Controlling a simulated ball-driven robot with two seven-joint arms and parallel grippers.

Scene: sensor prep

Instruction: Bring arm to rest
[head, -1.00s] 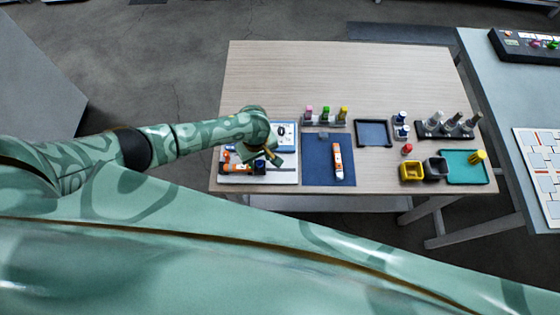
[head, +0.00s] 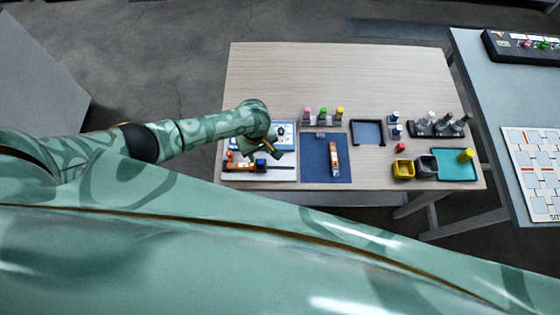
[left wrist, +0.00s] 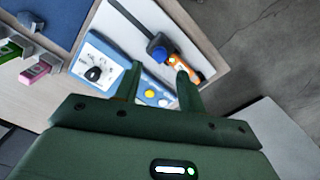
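My left gripper (head: 262,150) hangs over the left end of the wooden table, above a white board (head: 285,173). In the left wrist view its two dark green fingers (left wrist: 158,78) are apart, with nothing held between them. An orange tool with a blue part (head: 240,166) lies on the board just below the gripper; it also shows beyond the fingertips in the left wrist view (left wrist: 184,66). A blue and white dial box (head: 285,130) lies behind the gripper, partly hidden by it. My right gripper is not in view.
A blue mat (head: 343,171) holds an orange and white tube (head: 333,158). A rack with coloured items (head: 323,117), a dark tray (head: 368,133), a yellow bin (head: 402,169) and a teal tray (head: 456,171) stand to the right. The table's back half is clear.

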